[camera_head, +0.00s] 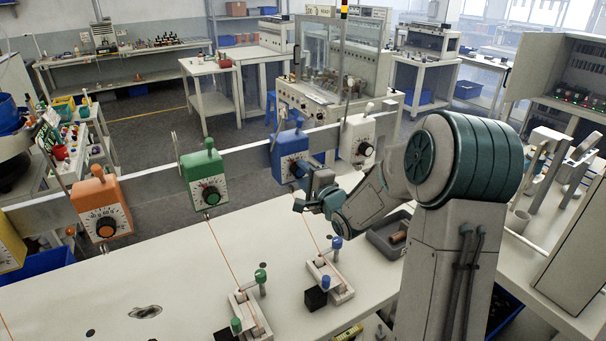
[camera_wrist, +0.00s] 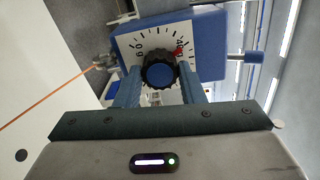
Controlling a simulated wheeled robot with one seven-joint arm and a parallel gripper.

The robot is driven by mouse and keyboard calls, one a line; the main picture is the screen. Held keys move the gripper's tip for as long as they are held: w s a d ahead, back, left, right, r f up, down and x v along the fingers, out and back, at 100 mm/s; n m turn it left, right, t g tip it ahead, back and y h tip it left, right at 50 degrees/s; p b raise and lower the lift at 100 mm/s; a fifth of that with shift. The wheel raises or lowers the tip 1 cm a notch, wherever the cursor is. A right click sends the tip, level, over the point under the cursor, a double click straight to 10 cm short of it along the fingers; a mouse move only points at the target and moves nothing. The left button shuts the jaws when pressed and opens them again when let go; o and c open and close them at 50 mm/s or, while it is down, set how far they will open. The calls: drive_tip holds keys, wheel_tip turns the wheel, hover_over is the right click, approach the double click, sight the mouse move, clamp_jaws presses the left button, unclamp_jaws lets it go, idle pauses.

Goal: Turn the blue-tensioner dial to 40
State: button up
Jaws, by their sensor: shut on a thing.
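The blue tensioner (camera_head: 288,146) hangs on the metal rail, with a blue knob on top and a white scale plate on its front. In the wrist view its blue body (camera_wrist: 208,58) appears turned on its side. Its black dial with a blue centre (camera_wrist: 160,72) sits between the two fingers of my gripper (camera_wrist: 160,84), which is shut on it. A red mark shows on the scale at the dial's upper right, beside a number that is hard to read. In the head view my gripper (camera_head: 303,186) reaches the dial from the lower right and partly hides it.
Green (camera_head: 204,178), orange (camera_head: 101,206) and white (camera_head: 357,137) tensioners hang on the same rail (camera_head: 150,184). Orange threads run down to small fixtures on the white table (camera_head: 165,280). A grey tray (camera_head: 385,240) sits behind my arm. The table's middle is mostly clear.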

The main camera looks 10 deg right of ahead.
drive_tip(key=o, duration=1)
drive_tip(key=b+v, duration=0.2)
drive_tip(key=v, duration=1.2)
